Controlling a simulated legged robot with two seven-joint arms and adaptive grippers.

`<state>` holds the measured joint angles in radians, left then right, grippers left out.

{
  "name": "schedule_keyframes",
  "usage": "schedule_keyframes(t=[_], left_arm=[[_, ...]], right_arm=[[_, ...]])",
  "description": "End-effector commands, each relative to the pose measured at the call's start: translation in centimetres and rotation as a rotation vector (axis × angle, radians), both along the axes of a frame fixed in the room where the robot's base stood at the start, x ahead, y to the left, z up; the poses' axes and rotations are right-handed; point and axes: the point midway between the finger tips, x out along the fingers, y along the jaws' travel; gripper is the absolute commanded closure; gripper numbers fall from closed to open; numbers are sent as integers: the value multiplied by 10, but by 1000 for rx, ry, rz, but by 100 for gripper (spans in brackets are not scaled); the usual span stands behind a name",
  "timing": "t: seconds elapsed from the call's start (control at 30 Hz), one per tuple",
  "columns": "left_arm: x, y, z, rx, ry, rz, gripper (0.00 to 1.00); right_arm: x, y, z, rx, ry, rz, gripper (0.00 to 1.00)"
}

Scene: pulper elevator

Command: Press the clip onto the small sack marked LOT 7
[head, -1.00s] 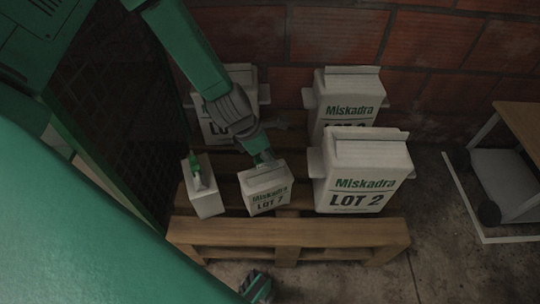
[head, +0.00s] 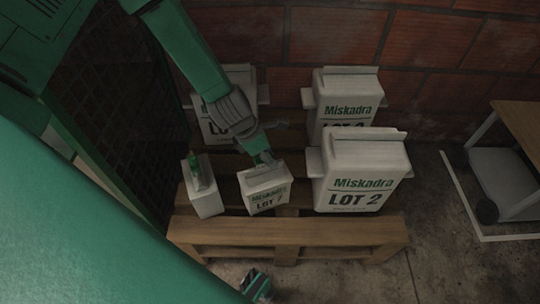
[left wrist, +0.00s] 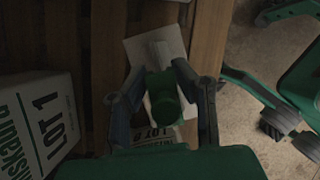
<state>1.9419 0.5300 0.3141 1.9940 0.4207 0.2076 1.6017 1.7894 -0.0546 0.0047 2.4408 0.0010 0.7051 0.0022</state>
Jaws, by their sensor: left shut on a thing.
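The small sack marked LOT 7 (head: 268,200) stands upright near the front of the wooden pallet. My left gripper (head: 265,158) reaches down to its top. In the left wrist view, the left fingers (left wrist: 160,85) are shut around a dark green piece, apparently the clip (left wrist: 163,97), over a white sack top (left wrist: 150,48). The fingers hide whether it sits fully on the sack. A second small sack (head: 207,201) stands to the left, with a green piece (head: 193,160) on its top. My right gripper (head: 257,286) is at the bottom edge, away from the sacks.
Large white sacks stand on the pallet (head: 285,232): LOT 2 (head: 360,180) close on the right, another behind it (head: 345,100), and one behind my left arm (head: 242,78). A dark mesh panel (head: 110,120) borders the left. A table (head: 522,122) stands right; a brick wall closes the back.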

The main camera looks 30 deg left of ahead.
Motion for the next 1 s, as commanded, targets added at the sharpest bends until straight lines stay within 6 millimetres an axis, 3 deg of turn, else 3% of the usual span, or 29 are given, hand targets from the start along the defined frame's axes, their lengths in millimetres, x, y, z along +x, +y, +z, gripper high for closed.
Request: schedule_keyframes(t=[1.0], left_arm=[[0, 0, -14, 0, 0, 0, 97]], right_arm=[[0, 0, -6, 0, 0, 0, 60]])
